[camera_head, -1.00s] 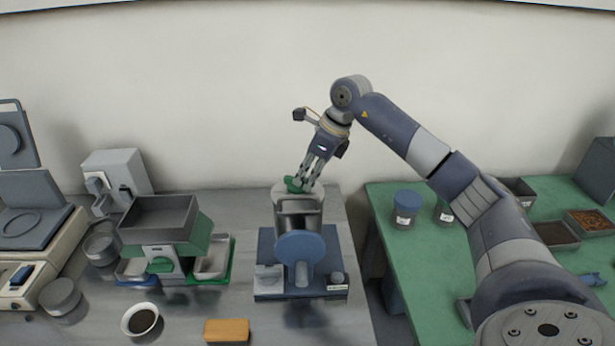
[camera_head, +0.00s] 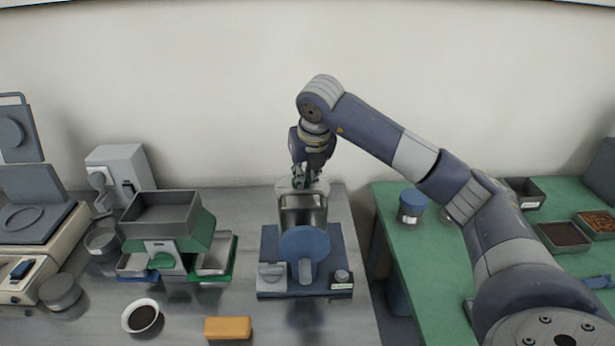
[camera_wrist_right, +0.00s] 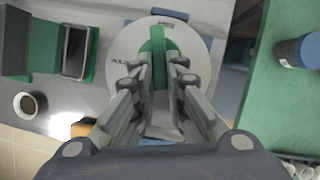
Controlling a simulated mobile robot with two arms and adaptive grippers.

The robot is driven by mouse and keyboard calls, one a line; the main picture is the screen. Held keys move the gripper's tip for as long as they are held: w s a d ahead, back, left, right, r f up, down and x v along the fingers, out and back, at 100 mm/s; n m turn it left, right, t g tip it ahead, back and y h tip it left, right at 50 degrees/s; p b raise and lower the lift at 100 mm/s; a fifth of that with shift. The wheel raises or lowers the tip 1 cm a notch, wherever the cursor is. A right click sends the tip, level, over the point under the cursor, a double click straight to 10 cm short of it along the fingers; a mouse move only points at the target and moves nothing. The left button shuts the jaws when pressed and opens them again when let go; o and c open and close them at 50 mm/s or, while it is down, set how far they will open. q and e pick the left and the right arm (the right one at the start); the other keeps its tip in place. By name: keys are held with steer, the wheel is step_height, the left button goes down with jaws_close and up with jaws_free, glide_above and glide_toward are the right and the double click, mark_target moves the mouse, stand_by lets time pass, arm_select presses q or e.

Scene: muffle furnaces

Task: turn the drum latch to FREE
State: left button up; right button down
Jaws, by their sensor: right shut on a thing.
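The drum machine on its blue base (camera_head: 268,244) stands on the steel bench, with a blue round cap (camera_head: 304,244) facing me. In the right wrist view, the green latch handle (camera_wrist_right: 158,45) sits on a pale round disc (camera_wrist_right: 122,44) with small lettering at its top and left, too small to read surely. The handle points toward the top of that view. My right gripper (camera_head: 305,184) is shut on the handle, its fingers on both sides, as the right wrist view (camera_wrist_right: 158,75) shows. In the head view the gripper hides the handle. My left gripper is not in view.
Left of the drum machine stands a green divider with a grey hopper (camera_head: 160,214). A bowl of dark material (camera_head: 143,316) and an orange block (camera_head: 228,328) lie in front. Right is a green table (camera_head: 400,262) with a blue-lidded jar (camera_head: 412,205). A gap separates the tables.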

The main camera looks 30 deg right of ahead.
steer(key=shift+w+a+m+h+b, duration=0.15)
steer(key=shift+m+h, duration=0.15)
steer(key=shift+m, duration=0.45)
steer(key=shift+a+m+h+b, duration=0.15)
steer(key=shift+m+h, duration=0.15)
steer(key=shift+m, duration=0.45)
steer(key=c, duration=1.6)
jaws_free()
steer(key=shift+r, duration=0.1)
steer(key=v, duration=1.2)
steer(key=shift+w, duration=0.2)
steer(key=shift+a, duration=0.1)
